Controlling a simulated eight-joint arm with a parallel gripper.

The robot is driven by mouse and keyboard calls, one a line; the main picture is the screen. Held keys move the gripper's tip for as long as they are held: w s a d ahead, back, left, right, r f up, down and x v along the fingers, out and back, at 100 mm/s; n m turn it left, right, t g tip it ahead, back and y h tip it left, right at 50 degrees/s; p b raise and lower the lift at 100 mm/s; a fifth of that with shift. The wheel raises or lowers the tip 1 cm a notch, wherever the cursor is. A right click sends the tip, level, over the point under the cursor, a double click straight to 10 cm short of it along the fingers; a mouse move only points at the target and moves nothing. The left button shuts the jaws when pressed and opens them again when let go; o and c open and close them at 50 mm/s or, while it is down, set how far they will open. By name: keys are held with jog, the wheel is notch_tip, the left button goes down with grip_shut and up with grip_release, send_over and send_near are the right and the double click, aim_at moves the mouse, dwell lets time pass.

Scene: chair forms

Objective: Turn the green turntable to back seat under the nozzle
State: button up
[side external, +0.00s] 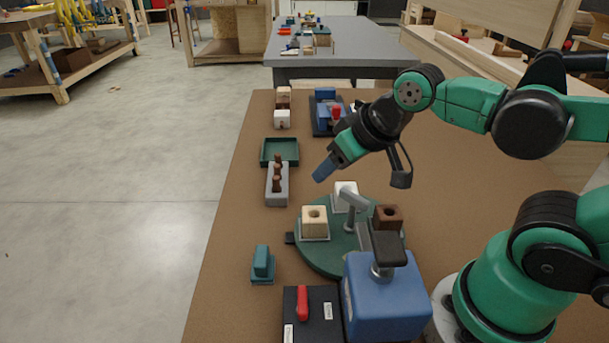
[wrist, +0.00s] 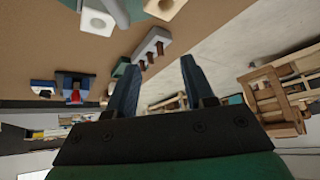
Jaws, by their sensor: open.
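The green turntable (side external: 318,264) lies on the brown table. It carries a cream block with a round hole (side external: 314,223) at the left, a white block (side external: 342,190) at the back and a dark brown block (side external: 388,217) at the right. A grey nozzle-like arm (side external: 353,201) stands over the turntable's middle; I cannot tell which block is under it. In the wrist view, a white block (wrist: 97,22) and the cream block (wrist: 160,6) show at the top edge. My gripper (side external: 323,171) is open and empty, above and behind the turntable; its blue fingers also show in the wrist view (wrist: 160,80).
A blue machine (side external: 386,300) with a dark top handle stands in front. A dark box with a red lever (side external: 302,303), a teal block (side external: 262,263), a grey rack with brown pegs (side external: 276,188) and a green tray (side external: 279,151) line the left. A blue fixture (side external: 325,108) stands behind.

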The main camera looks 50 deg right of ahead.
jog(key=shift+d, duration=0.35)
